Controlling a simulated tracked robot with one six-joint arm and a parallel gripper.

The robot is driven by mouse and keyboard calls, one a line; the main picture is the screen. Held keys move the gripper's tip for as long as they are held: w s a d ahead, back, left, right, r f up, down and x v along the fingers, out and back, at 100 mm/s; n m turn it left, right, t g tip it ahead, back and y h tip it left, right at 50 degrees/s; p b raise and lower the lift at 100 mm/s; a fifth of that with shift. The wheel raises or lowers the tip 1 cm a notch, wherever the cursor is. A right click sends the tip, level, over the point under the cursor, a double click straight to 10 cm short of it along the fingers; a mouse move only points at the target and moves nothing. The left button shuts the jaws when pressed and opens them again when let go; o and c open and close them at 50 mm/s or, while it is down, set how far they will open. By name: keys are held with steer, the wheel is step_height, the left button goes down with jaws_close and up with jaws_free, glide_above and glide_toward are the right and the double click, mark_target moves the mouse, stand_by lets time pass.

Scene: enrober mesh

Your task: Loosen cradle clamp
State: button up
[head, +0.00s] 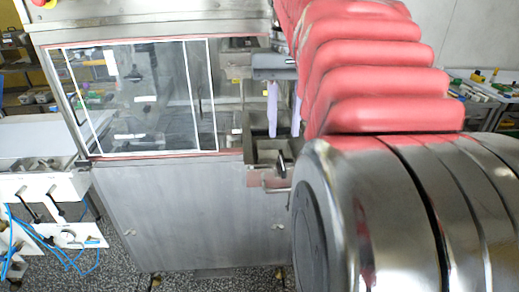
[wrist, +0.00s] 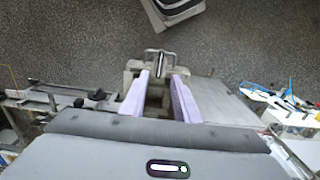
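My gripper (head: 284,134) points down at the machine's open right-hand bay, with its two lavender fingers apart. They are also apart in the wrist view (wrist: 161,76), and nothing is seen gripped. A grey metal cradle (head: 262,150) lies just below the fingertips. In the wrist view the cradle (wrist: 133,67) shows ahead of and between the fingers. A small clamp lever (head: 281,168) with a dark grip hangs at its front. In the wrist view a lever (wrist: 161,58) shows beyond the fingertips, inside a metal loop. Whether the fingers touch the cradle I cannot tell.
The machine cabinet (head: 190,215) has a white-framed clear window (head: 135,95) left of the bay. A rail with black knobs (wrist: 97,95) runs left of the cradle in the wrist view. White equipment with blue hoses (head: 60,235) stands at the left. The speckled floor (wrist: 80,40) is open in front.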

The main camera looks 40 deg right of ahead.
mark_target(282, 163)
step_height(282, 163, down, 9)
steer(key=shift+r, duration=0.1)
stand_by(0.4)
steer(key=shift+c, duration=0.5)
jaws_close()
